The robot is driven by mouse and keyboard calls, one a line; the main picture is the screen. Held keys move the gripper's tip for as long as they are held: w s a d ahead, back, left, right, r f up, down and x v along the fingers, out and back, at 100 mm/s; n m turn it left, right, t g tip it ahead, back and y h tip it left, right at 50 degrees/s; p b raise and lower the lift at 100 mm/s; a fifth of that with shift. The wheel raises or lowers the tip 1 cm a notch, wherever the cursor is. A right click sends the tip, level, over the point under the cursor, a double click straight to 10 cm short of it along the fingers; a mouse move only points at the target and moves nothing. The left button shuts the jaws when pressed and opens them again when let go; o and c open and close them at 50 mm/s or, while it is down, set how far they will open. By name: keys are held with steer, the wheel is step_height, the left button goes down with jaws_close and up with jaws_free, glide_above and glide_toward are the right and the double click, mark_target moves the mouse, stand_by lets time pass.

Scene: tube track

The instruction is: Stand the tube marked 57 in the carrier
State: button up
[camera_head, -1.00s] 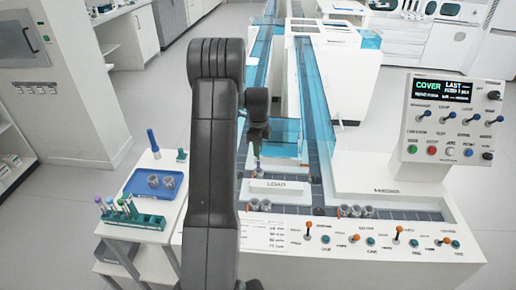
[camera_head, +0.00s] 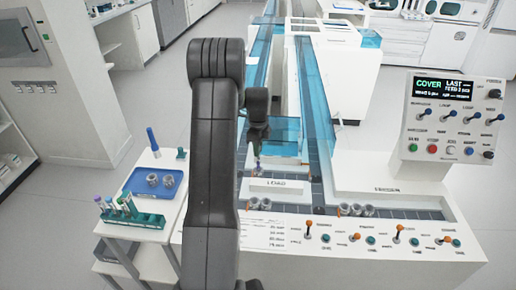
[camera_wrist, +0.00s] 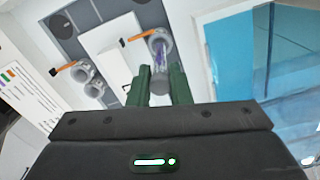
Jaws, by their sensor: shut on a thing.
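My gripper (camera_wrist: 163,92) has green fingers shut on a tube (camera_wrist: 159,77) with a grey end and some purple on it. The tube points away from the wrist camera, toward a grey ring-shaped carrier (camera_wrist: 157,41) on the track. I cannot tell whether its far end is inside the carrier or just above it. No number on the tube is readable. In the head view the tube (camera_head: 258,165) hangs below my gripper (camera_head: 257,152), behind the raised LOAD block; the carrier there is too small to make out.
More grey carriers (camera_wrist: 84,71) stand beside a white block (camera_wrist: 110,55). An orange lever (camera_wrist: 141,36) sits by the carrier. Blue clear panels (camera_wrist: 247,45) flank the track.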

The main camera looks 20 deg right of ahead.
steer(key=shift+f, duration=0.2)
steer(key=shift+f+b, duration=0.35)
steer(key=shift+b, duration=0.05)
steer(key=shift+f, duration=0.25)
steer(key=shift+f+b, duration=0.3)
steer(key=shift+b, duration=0.05)
steer(key=o, duration=0.8)
steer(key=shift+r, duration=0.15)
step_height(320, 180, up, 14)
steer(key=shift+f+b, duration=0.2)
steer(key=shift+b, duration=0.2)
